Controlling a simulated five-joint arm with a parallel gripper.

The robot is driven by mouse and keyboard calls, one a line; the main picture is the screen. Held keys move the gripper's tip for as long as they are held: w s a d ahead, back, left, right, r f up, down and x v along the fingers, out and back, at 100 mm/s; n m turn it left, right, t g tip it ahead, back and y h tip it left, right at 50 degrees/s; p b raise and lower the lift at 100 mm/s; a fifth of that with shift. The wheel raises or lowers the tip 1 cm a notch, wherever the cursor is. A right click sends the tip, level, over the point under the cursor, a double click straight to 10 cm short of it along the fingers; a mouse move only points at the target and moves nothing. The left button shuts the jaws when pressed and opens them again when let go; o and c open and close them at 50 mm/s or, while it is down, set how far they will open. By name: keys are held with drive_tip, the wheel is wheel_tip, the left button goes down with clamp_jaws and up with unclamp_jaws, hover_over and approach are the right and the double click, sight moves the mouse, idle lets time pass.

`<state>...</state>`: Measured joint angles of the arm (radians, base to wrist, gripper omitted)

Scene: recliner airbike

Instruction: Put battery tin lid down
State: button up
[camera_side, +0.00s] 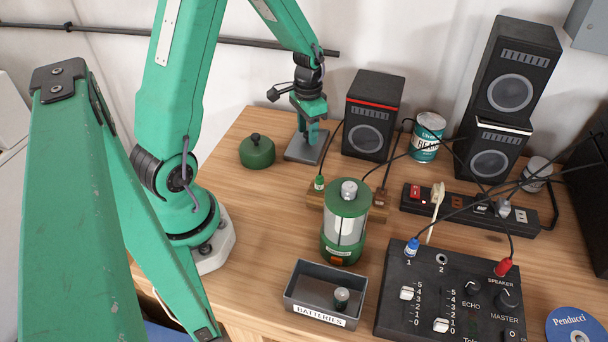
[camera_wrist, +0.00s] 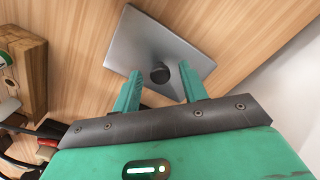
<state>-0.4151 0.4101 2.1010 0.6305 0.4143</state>
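The battery tin lid (camera_side: 298,154) is a flat grey metal plate at the back of the wooden table; it also shows in the wrist view (camera_wrist: 145,40) with a round black knob (camera_wrist: 160,73). My gripper (camera_side: 311,138) is down at the lid. In the wrist view its two green fingers (camera_wrist: 159,76) stand apart on either side of the knob, with gaps visible. The lid looks flat on the table.
A green lantern (camera_side: 346,245) stands behind the tin, and a mixer (camera_side: 450,290) is to its right. A green pot-shaped cap (camera_side: 257,151) lies left of the lid. A speaker (camera_side: 372,120) is right of my gripper. Bare table lies left of the lantern.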

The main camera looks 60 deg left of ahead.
sight(307, 133)
drive_tip(key=shift+r, duration=0.15)
wheel_tip(307, 133, up, 12)
idle(0.8)
idle(0.5)
drive_tip(key=s+d+r+t, duration=0.2)
drive_tip(key=s+d+r, duration=0.2)
drive_tip(key=s+d, duration=0.2)
drive_tip(key=s+d+r+t, duration=0.3)
drive_tip(key=s+d+r, duration=0.2)
drive_tip(key=s+d, duration=0.2)
drive_tip(key=d, duration=0.2)
drive_tip(key=shift+d+r+t, duration=0.2)
drive_tip(key=shift+d+t, duration=0.1)
